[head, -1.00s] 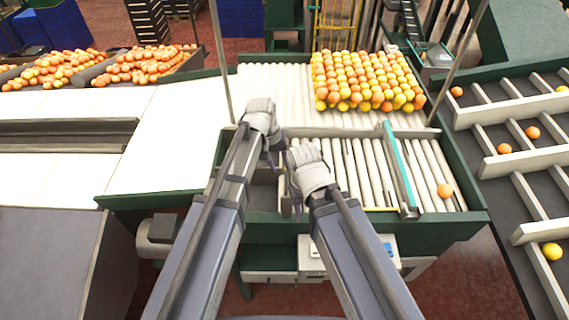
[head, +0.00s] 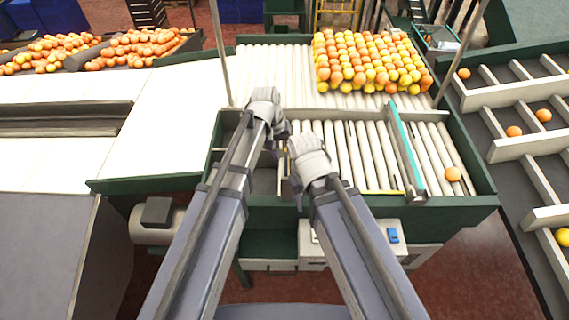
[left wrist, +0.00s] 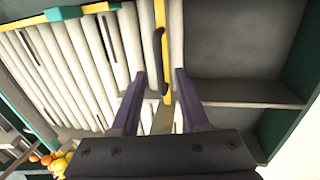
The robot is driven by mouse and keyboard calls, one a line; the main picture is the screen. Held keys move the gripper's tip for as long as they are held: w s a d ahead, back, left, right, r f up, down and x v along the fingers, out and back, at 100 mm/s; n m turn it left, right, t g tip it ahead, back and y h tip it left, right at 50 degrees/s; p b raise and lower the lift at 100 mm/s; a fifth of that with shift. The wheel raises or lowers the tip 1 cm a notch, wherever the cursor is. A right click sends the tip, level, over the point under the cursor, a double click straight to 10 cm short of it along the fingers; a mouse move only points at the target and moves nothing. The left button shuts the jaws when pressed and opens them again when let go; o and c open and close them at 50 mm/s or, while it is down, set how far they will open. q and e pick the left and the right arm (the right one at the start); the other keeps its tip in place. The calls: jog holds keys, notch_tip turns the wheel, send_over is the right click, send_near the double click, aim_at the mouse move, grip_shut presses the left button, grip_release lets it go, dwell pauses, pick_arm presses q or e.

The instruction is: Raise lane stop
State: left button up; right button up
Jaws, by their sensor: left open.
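The roller lane (head: 350,155) lies in front of me, with a teal bar (head: 406,145) across its right part. I cannot tell for sure which part is the lane stop. In the left wrist view a yellow upright strip (left wrist: 160,18) with a dark slotted piece stands at the end of the rollers. My left gripper (head: 279,138) is over the left end of the lane. It is open in the left wrist view (left wrist: 155,78), its fingers on either side of the strip's line. My right gripper, beneath the grey right wrist (head: 308,155), is mostly hidden; its jaws are unclear.
A block of oranges (head: 370,60) sits on the back rollers. A single orange (head: 453,174) rests right of the teal bar. Sloped lanes with dividers (head: 520,148) stand at right. Thin upright posts (head: 221,60) flank the lane. A white table surface (head: 160,140) is clear at left.

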pick_arm(q)
jog(key=shift+d+f+b, duration=0.2)
jog(key=shift+f+b, duration=0.3)
jog(key=shift+f, duration=0.5)
jog(key=shift+r, duration=0.1)
jog(key=shift+c, duration=0.4)
grip_shut()
